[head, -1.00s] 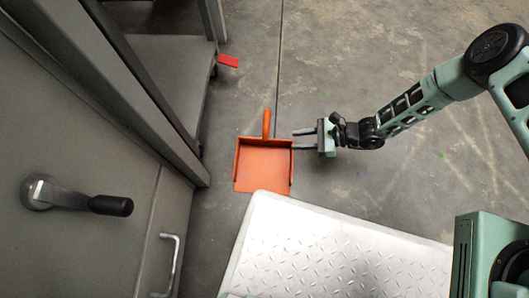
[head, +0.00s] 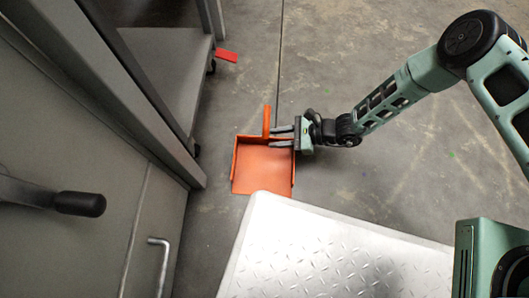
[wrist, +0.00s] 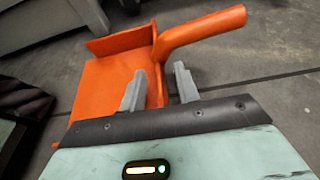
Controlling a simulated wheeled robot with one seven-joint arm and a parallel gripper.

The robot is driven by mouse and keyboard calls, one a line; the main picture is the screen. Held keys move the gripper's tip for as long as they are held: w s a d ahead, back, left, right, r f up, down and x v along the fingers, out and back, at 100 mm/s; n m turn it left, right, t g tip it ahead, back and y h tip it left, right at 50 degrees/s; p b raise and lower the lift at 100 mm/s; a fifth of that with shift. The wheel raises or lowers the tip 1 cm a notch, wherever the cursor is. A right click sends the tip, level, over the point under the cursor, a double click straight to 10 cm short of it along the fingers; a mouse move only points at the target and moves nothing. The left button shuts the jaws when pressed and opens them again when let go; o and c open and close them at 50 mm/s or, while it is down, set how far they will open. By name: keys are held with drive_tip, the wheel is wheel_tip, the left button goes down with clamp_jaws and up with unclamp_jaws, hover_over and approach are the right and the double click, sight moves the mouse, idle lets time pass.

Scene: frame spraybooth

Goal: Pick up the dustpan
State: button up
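An orange dustpan (head: 264,170) lies on the grey concrete floor, its handle (head: 267,121) pointing to the back. In the wrist view the dustpan's pan (wrist: 108,82) is at the left and its handle (wrist: 205,32) slants up to the right, just beyond my fingertips. My gripper (head: 275,136) is at the right side of the handle's base, at the pan's back right corner. I cannot tell whether a finger touches the dustpan.
A white tread-plate platform (head: 330,255) lies in front of the dustpan. A grey cabinet wall with a lever handle (head: 80,203) and a metal pull (head: 160,262) stands at the left. The floor to the right is clear.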

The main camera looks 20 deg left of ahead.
clamp_jaws()
drive_tip(key=shift+r, duration=0.2)
